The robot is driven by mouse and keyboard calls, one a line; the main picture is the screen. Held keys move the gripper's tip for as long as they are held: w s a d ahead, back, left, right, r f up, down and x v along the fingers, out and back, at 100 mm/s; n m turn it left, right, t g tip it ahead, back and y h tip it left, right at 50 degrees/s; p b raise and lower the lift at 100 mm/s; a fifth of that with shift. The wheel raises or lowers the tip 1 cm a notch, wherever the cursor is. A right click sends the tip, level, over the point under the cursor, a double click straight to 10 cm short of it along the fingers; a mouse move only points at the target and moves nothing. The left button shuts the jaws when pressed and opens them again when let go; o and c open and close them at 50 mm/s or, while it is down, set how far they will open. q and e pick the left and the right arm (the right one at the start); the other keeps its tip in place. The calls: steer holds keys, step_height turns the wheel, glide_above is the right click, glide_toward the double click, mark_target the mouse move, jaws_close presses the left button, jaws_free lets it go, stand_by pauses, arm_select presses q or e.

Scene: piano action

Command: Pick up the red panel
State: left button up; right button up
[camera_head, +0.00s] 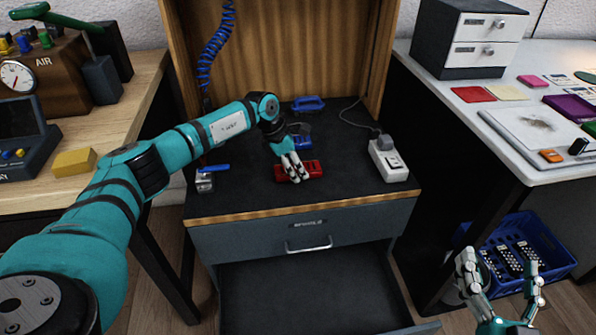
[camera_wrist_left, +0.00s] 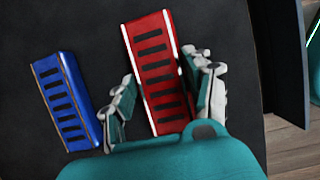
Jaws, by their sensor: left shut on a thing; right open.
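The red panel (camera_head: 313,169) lies on the dark top of the middle cabinet, near its front edge. It is a flat red block with a row of black slots, seen closely in the left wrist view (camera_wrist_left: 152,60). My left gripper (camera_head: 294,174) is over the panel, its fingers on both sides of it and shut on it. In the left wrist view the left gripper (camera_wrist_left: 168,90) covers the panel's near end. My right gripper (camera_head: 502,268) is open and empty at the lower right, in front of a blue crate.
A blue slotted panel (camera_wrist_left: 64,100) lies beside the red one. A grey-white power strip (camera_head: 388,160) stands to the right, a small metal clamp (camera_head: 204,182) to the left, a blue-handled tool (camera_head: 308,103) behind. An open drawer (camera_head: 300,295) juts out below. The blue crate (camera_head: 560,262) holds slotted parts.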

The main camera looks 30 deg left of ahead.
arm_select(q)
steer(key=c, duration=0.4)
